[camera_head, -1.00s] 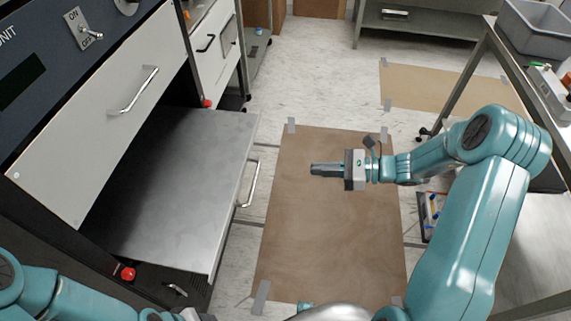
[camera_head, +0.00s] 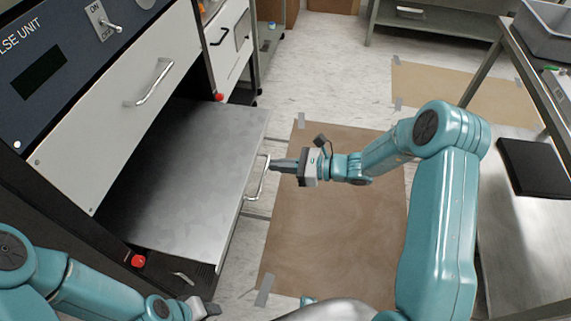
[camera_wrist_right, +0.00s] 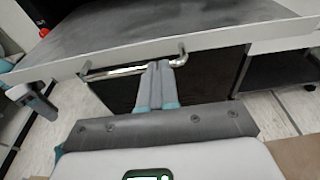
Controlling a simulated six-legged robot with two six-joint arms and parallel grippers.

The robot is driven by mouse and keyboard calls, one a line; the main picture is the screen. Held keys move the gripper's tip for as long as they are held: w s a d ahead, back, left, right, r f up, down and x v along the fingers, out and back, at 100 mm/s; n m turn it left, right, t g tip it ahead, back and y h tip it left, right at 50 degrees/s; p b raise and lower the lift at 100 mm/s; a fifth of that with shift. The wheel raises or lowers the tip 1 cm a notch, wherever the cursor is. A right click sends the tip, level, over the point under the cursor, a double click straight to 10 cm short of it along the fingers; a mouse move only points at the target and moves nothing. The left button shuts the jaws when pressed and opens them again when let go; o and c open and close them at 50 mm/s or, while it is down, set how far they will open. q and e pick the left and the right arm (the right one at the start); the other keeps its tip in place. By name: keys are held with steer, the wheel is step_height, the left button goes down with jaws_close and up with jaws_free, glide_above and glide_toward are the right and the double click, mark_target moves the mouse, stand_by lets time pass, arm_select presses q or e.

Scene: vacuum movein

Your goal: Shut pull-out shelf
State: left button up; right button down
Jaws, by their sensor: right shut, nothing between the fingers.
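The pull-out shelf (camera_head: 200,160) is a grey metal tray standing out from the dark cabinet, with a silver bar handle (camera_head: 257,180) on its front edge. The shelf also shows at the top of the right wrist view (camera_wrist_right: 150,28). My right gripper (camera_head: 274,165) is shut and empty, its fingertips right at the handle. In the right wrist view its fingers (camera_wrist_right: 158,70) overlap the handle bar (camera_wrist_right: 115,72); I cannot tell whether they touch. My left gripper (camera_head: 206,308) is low in the head view near the shelf's front corner; its jaws are unclear.
Above the shelf is a closed white drawer (camera_head: 130,115) with its own handle. Red knobs (camera_head: 138,261) sit beside the shelf opening. Brown paper (camera_head: 335,225) is taped to the floor before it. A metal table (camera_head: 515,250) with a black item (camera_head: 535,168) stands at right.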

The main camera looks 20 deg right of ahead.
mark_target(199, 152)
steer(key=shift+a, duration=0.1)
steer(key=r+b+x, duration=0.1)
steer(key=b+x, duration=0.1)
steer(key=x, duration=0.4)
steer(key=r+b+x, duration=0.1)
steer(key=b+x, duration=0.1)
steer(key=x, duration=0.4)
steer(key=r+b+x, duration=0.1)
steer(key=b+x, duration=0.1)
steer(key=x, duration=0.4)
steer(key=shift+w+a+r+b, duration=0.15)
steer(key=shift+w+a+b, duration=0.25)
steer(key=shift+a, duration=0.15)
steer(key=shift+w+a, duration=0.2)
steer(key=shift+a, duration=0.1)
steer(key=shift+a+r, duration=0.1)
steer(key=shift+r, duration=0.25)
steer(key=shift+r, duration=0.1)
